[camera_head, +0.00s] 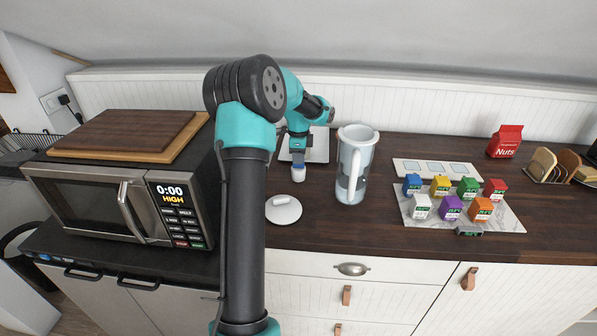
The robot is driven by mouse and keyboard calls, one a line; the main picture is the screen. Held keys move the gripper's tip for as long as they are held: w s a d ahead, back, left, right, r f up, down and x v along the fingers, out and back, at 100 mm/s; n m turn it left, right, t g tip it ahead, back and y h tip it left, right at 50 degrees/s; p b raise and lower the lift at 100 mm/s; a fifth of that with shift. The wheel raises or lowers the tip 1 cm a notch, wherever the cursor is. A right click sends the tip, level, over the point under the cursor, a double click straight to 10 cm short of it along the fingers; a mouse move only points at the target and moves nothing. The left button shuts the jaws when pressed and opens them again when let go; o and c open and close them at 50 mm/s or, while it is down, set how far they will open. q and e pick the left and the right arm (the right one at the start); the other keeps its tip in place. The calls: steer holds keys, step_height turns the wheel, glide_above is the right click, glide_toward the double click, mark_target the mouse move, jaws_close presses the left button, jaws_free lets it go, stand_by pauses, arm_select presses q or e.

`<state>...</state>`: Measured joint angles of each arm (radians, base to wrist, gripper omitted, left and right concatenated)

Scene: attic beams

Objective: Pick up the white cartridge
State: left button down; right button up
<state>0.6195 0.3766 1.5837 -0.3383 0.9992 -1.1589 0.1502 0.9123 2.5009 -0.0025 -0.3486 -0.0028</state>
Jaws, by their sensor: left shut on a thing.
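The white cartridge (299,175) is a small pale piece at the tip of my left gripper (297,162), in the head view at the middle of the counter. My left gripper points down and is shut on the cartridge's top. Its fingers hide part of it, and I cannot tell whether its lower end is clear of the counter. My right gripper is not in view.
A clear pitcher (356,165) stands close right of the gripper. A round white lid (283,211) lies in front, a white tray (319,146) behind. Colored boxes sit on a marble board (510,222) at right. A microwave (90,205) stands left. The front counter is clear.

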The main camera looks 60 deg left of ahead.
arm_select(q)
steer(key=shift+r, duration=0.1)
steer(key=shift+r, duration=1.65)
steer(key=shift+s+d+r, duration=0.1)
steer(key=shift+s+d, duration=0.05)
steer(key=shift+d, duration=0.15)
steer(key=s+d+r, duration=0.1)
steer(key=s+d, duration=0.7)
steer(key=d, duration=0.5)
steer(key=shift+s+r, duration=0.2)
steer(key=shift+a, duration=0.1)
